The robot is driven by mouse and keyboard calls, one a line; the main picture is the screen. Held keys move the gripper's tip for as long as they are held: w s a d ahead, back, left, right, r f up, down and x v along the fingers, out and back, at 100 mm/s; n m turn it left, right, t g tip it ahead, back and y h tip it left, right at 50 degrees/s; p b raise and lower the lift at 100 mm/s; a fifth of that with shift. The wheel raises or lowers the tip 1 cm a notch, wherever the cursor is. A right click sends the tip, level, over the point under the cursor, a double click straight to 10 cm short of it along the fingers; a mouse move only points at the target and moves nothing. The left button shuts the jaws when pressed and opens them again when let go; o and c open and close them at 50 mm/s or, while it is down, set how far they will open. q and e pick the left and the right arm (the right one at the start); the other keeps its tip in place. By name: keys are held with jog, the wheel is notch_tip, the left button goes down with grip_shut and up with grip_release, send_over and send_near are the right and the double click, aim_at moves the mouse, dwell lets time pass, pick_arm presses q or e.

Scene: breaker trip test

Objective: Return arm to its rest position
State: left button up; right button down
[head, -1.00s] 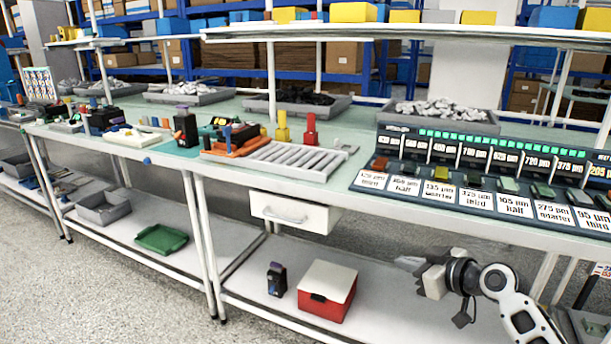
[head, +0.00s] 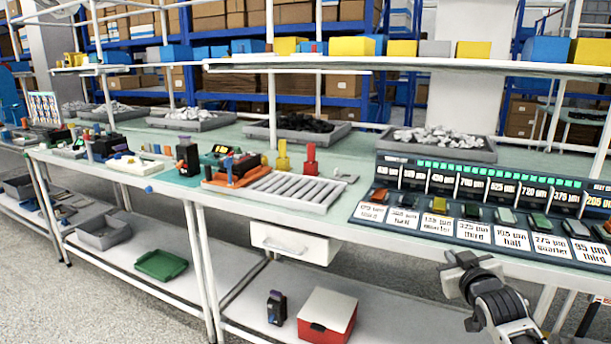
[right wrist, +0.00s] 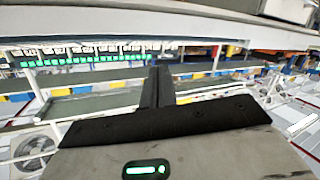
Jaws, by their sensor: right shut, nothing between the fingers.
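My right gripper (head: 462,260) is at the lower right of the head view, in front of the table's front edge and below the labelled panel. Its fingers are closed together with nothing between them. In the right wrist view the closed dark fingers (right wrist: 157,88) point up toward the table edge, apart from it as far as I can tell. The panel (head: 490,215) has several displays, green lights and a row of coloured switches over white labels. My left gripper is not in view.
The workbench edge (head: 420,240) runs close behind my right gripper. A red box with a white lid (head: 327,315) and a small dark device (head: 277,308) stand on the lower shelf. A white drawer (head: 293,243) hangs under the tabletop. Open floor (head: 110,305) lies at the lower left.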

jog(key=s+a+f+g+y, duration=0.1)
jog(key=s+a+f+y, duration=0.1)
jog(key=s+a+f, duration=0.6)
jog(key=s+a+f+g+y, duration=0.1)
jog(key=s+a+f+g, duration=0.15)
jog(key=s+f, duration=0.55)
jog(key=s+a+y, duration=0.1)
jog(key=s+a, duration=0.3)
jog(key=s, duration=0.5)
jog(key=s+a+f+g, duration=0.1)
jog(key=s+a, duration=0.2)
jog(key=s, duration=0.7)
jog(key=shift+s+a+f+y, duration=0.15)
jog(key=shift+a+y, duration=0.2)
jog(key=shift+y, duration=0.05)
jog(key=shift+g, duration=0.25)
